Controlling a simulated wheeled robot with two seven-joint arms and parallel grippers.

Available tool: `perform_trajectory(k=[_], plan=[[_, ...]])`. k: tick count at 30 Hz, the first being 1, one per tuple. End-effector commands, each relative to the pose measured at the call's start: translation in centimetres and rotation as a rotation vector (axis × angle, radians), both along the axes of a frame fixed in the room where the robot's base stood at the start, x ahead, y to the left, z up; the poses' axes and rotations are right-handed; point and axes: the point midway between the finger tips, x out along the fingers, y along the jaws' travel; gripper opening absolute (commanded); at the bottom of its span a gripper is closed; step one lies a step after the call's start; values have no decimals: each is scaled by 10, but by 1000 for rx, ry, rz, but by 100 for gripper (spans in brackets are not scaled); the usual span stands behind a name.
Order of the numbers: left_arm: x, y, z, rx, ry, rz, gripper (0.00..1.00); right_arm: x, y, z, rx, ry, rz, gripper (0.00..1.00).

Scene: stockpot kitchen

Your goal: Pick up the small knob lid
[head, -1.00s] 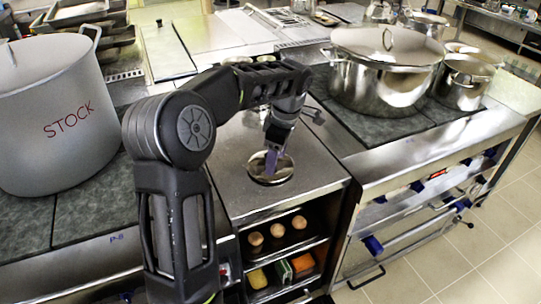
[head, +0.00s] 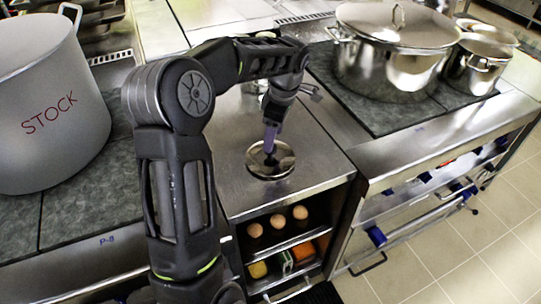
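The small knob lid (head: 284,169) is a round, shiny metal disc lying on the steel counter between the two stove tops. My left arm comes in from the left, and its gripper (head: 270,152) points down over the middle of the lid. The fingertips and the knob overlap in the head view, so I cannot tell whether they touch or whether the fingers are closed on the knob. My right gripper is not in view.
A big grey STOCK pot (head: 48,115) stands on the left stove. A large lidded pot (head: 392,65) and a smaller pot (head: 474,70) stand on the right stove. Shelves below the counter (head: 325,165) hold eggs and food.

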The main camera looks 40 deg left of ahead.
Motion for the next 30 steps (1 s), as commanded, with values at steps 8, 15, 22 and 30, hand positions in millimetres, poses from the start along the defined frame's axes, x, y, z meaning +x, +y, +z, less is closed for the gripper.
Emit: perform_trajectory(k=[8, 15, 22, 30], plan=[[0, 1, -6, 0, -1, 0, 60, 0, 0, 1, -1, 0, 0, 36], [-2, 3, -16, 0, 2, 0, 60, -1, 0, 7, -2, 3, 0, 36], [-3, 8, -50, -1, 2, 0, 60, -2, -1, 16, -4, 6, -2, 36], [-3, 8, -57, 1, -2, 0, 60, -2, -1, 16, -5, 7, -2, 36]])
